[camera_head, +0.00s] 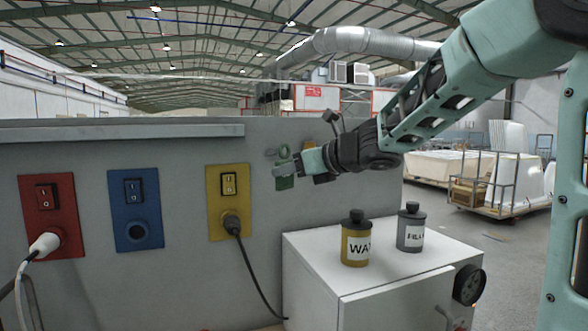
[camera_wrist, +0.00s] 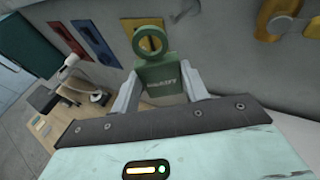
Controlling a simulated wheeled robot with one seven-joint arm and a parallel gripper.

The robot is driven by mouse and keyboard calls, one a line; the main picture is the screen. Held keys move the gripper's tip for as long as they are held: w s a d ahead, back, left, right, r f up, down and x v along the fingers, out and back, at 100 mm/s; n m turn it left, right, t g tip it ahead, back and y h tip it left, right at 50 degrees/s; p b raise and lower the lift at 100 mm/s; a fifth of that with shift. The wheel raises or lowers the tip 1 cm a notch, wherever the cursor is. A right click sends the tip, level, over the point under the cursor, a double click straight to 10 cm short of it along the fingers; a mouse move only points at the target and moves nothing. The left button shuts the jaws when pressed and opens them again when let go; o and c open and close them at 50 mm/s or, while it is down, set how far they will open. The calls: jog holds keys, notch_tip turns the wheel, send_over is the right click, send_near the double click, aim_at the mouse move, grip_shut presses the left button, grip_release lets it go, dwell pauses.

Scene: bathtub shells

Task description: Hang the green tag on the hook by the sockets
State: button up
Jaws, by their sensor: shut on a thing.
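The green tag (camera_wrist: 163,80) has a ring on top and pale lettering on its body. My gripper (camera_wrist: 163,88) is shut on its body, one finger at each side, with the ring standing free above. In the head view my gripper (camera_head: 284,172) holds the tag (camera_head: 285,183) close to the grey wall panel, right of the yellow socket. Its ring (camera_head: 284,150) shows above the fingers. A small grey fitting (camera_wrist: 187,10), perhaps the hook, shows on the panel beyond the ring in the wrist view. I cannot tell whether the ring touches it.
Red (camera_head: 48,215), blue (camera_head: 135,209) and yellow (camera_head: 229,202) socket plates line the panel (camera_head: 90,285). Plugs sit in the red and yellow ones. A white cabinet (camera_head: 365,275) below my gripper bears a yellow can (camera_head: 356,240) and a grey can (camera_head: 411,228). A yellow fitting (camera_wrist: 277,15) is at the wrist view's upper right.

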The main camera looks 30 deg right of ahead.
jog(key=w+d+f, duration=0.1)
jog(key=w+f, duration=0.1)
jog(key=w, duration=0.7)
jog(key=shift+d+p, duration=0.4)
dwell(0.5)
dwell(0.8)
jog(key=o, duration=1.1)
jog(key=shift+c, duration=0.2)
jog(key=shift+d, duration=0.1)
jog(key=b+v, duration=0.3)
jog(key=v, duration=1.4)
jog(key=shift+s+b, duration=0.15)
jog(key=shift+b, duration=0.2)
